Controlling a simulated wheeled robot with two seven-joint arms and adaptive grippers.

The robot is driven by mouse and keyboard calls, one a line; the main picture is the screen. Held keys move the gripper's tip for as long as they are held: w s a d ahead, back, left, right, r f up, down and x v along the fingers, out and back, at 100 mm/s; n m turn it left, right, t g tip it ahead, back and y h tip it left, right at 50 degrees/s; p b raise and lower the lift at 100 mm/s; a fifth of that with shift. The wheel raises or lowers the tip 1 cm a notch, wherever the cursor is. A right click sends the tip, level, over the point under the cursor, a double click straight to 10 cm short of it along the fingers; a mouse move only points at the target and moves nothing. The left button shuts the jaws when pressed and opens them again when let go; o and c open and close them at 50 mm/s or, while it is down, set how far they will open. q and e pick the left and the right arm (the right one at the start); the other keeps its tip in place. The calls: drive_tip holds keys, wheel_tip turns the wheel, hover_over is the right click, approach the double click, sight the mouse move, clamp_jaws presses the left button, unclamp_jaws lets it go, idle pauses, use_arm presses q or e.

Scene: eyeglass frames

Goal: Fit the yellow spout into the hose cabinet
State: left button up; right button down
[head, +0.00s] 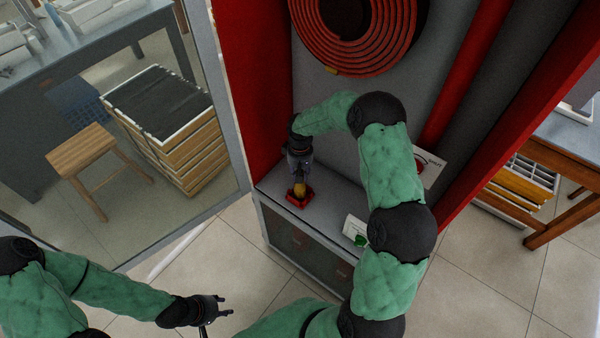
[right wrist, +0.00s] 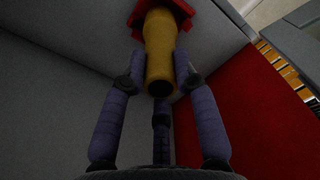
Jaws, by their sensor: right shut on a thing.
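The yellow spout (right wrist: 158,50) is between the fingers of my right gripper (right wrist: 160,75), which is shut on it in the right wrist view. The spout's far end meets a red holder (right wrist: 178,12); I cannot tell how deep it sits there. In the head view the spout (head: 299,189) shows just above the red holder (head: 300,197) on the grey ledge of the hose cabinet (head: 328,207). My right gripper (head: 299,172) points down over it. My left gripper (head: 222,305) is at the lower left, with its fingers apart and nothing in them, away from the cabinet.
A coiled red hose (head: 350,35) hangs above inside the cabinet. A white card with a green piece (head: 357,232) lies on the ledge at right. The open glass door (head: 225,90) stands at left. A stool (head: 85,160) and wooden crates (head: 165,125) are beyond it.

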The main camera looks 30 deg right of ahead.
drive_tip(key=shift+f, duration=0.3)
idle(0.5)
drive_tip(key=c, duration=0.9)
unclamp_jaws()
drive_tip(key=shift+r, duration=0.1)
drive_tip(key=shift+r+p, duration=2)
drive_tip(key=shift+r, duration=1.45)
drive_tip(key=shift+f, duration=0.15)
